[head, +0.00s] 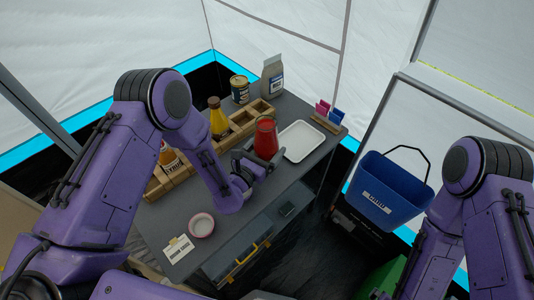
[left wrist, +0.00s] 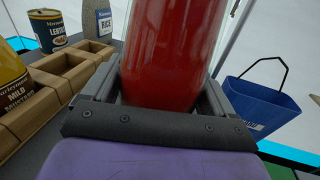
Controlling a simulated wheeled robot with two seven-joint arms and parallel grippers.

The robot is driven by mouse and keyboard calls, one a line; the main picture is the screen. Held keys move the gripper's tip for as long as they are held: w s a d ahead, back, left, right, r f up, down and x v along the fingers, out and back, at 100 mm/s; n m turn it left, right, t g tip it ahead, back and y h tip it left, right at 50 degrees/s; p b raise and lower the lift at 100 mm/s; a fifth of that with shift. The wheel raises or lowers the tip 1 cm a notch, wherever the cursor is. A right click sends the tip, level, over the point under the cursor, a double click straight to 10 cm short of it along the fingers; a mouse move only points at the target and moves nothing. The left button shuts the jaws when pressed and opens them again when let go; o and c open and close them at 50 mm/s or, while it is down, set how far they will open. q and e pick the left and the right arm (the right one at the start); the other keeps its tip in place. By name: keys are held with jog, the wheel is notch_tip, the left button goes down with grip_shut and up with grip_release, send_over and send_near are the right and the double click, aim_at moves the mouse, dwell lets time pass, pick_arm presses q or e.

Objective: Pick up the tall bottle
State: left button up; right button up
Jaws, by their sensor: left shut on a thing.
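A tall red bottle (head: 265,138) stands upright near the middle of the grey worktop (head: 300,182). It also fills the middle of the left wrist view (left wrist: 172,50), between the two fingers. My left gripper (head: 257,163) is shut on its lower part. I cannot tell whether the bottle's base touches the worktop; the gripper hides it. My right arm comes in at the lower right of the head view, and its gripper is out of the picture.
A white tray (head: 302,141) lies just right of the bottle. Left of it is a wooden divided rack (head: 238,125) with a yellow mustard bottle (head: 218,120). A can (head: 240,89) and a rice bag (head: 272,76) stand behind. A bowl (head: 201,224) is in front; a blue bin (head: 392,188) is right.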

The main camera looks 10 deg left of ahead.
aim_at(267, 135)
pick_arm(q)
jog(key=shift+r+b, duration=0.4)
jog(key=shift+r, duration=2.7)
